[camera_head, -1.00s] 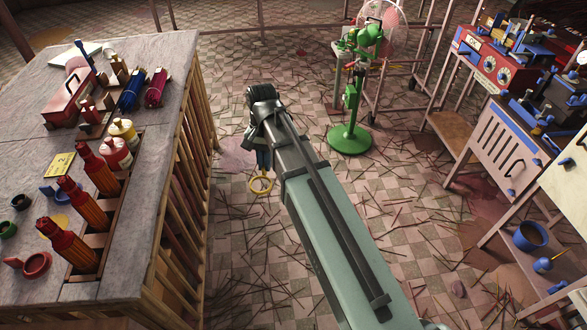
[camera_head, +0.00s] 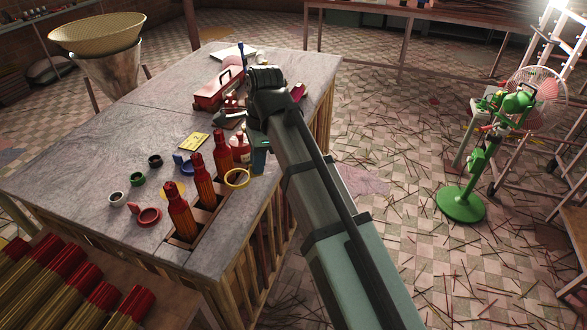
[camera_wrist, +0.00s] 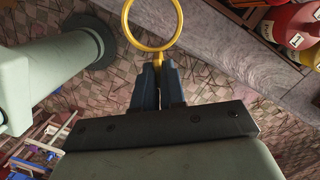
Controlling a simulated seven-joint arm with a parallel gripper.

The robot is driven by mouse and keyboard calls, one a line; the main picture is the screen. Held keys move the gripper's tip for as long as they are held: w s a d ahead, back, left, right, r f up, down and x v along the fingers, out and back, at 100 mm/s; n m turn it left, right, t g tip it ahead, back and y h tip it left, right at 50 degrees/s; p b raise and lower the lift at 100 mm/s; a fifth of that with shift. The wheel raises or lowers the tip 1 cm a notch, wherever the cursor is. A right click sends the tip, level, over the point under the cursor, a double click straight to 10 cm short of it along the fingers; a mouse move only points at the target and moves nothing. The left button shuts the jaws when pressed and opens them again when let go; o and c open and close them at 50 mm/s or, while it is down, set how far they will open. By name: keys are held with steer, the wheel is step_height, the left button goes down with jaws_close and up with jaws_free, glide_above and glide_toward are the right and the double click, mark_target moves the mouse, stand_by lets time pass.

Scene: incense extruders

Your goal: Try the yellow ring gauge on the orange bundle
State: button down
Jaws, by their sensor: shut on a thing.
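My gripper (camera_head: 259,160) is shut on the yellow ring gauge (camera_head: 237,187), whose open ring sticks out ahead of the fingers. The wrist view also shows the gauge (camera_wrist: 153,48) gripped by its stem between the blue fingertips (camera_wrist: 158,68). In the head view the ring is at the table's right side, just right of the bundle rack, around nothing. Three orange-red bundles with red tops stand upright in the rack: rear (camera_head: 223,155), middle (camera_head: 203,182) and front (camera_head: 178,212). I cannot tell which is the one named orange.
On the grey table (camera_head: 80,185) lie red (camera_head: 149,216), green (camera_head: 138,179), black (camera_head: 155,160), white (camera_head: 117,199) and blue (camera_head: 182,160) small ring-like pieces. A yellow card (camera_head: 194,142), a bottle (camera_head: 240,143) and a red box (camera_head: 218,92) are nearby. A green fan stand (camera_head: 462,204) is far right.

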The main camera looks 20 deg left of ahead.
mark_target(180, 212)
steer(key=s+a+r+m, duration=0.3)
steer(key=s+a+r, duration=0.2)
steer(key=s+a, duration=0.5)
steer(key=shift+s+a+r+m+t, duration=0.2)
steer(key=shift+s+r+m+t, duration=0.15)
steer(key=shift+s, duration=0.7)
steer(key=shift+f, duration=0.25)
steer(key=shift+f, duration=1.65)
step_height(180, 212, down, 8)
steer(key=shift+r, duration=0.15)
stand_by(3.5)
